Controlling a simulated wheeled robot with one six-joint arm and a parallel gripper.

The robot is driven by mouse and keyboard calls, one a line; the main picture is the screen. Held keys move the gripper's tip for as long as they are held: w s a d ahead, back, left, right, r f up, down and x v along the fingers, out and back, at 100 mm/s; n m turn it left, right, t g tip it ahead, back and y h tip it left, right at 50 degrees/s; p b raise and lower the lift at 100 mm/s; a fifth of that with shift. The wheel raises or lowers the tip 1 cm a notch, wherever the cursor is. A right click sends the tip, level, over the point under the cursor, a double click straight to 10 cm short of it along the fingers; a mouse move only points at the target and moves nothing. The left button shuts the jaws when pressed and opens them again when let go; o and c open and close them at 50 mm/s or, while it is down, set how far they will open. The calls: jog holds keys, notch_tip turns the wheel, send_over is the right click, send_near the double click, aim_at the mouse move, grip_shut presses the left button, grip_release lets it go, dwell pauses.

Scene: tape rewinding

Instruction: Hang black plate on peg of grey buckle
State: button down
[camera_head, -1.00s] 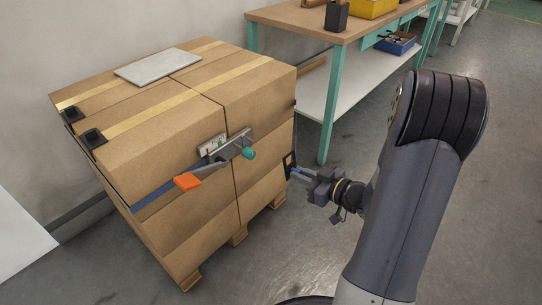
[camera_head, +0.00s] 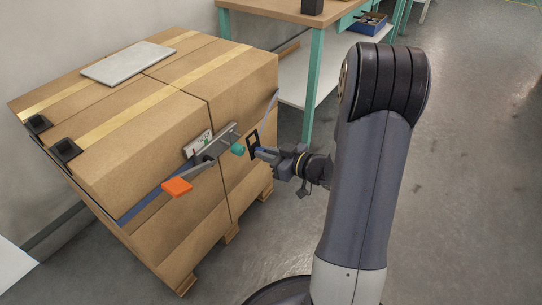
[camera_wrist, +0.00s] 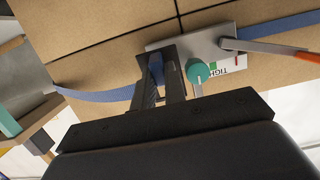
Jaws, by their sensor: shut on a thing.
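The black plate (camera_head: 252,145) is a small dark frame on the end of a blue strap (camera_wrist: 105,95). My gripper (camera_head: 264,151) is shut on it and holds it in front of the box face, right of the grey buckle (camera_head: 222,141). The buckle carries a teal knob (camera_head: 238,149) and a lever with an orange end (camera_head: 177,187). In the wrist view the plate (camera_wrist: 171,50) overlaps the left end of the buckle (camera_wrist: 205,48), left of the teal knob (camera_wrist: 197,71). I cannot tell whether plate and buckle touch. No separate peg is clearly distinguishable.
Stacked cardboard boxes (camera_head: 150,130) stand on a wooden pallet (camera_head: 232,233). A grey panel (camera_head: 128,62) and black corner guards (camera_head: 65,150) lie on top. A teal-legged workbench (camera_head: 314,85) stands behind. The floor on the right is clear.

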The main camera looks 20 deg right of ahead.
aim_at(255, 148)
jog(key=shift+r+b+x, duration=0.15)
jog(key=shift+b+x, duration=0.2)
jog(key=shift+x, duration=1.05)
jog(key=shift+r+b+x, duration=0.2)
jog(key=shift+b+x, duration=0.1)
jog(key=shift+x, duration=1.1)
jog(key=shift+w+a+f, duration=0.4)
jog(key=shift+w, duration=0.1)
jog(key=c, duration=1.4)
grip_release()
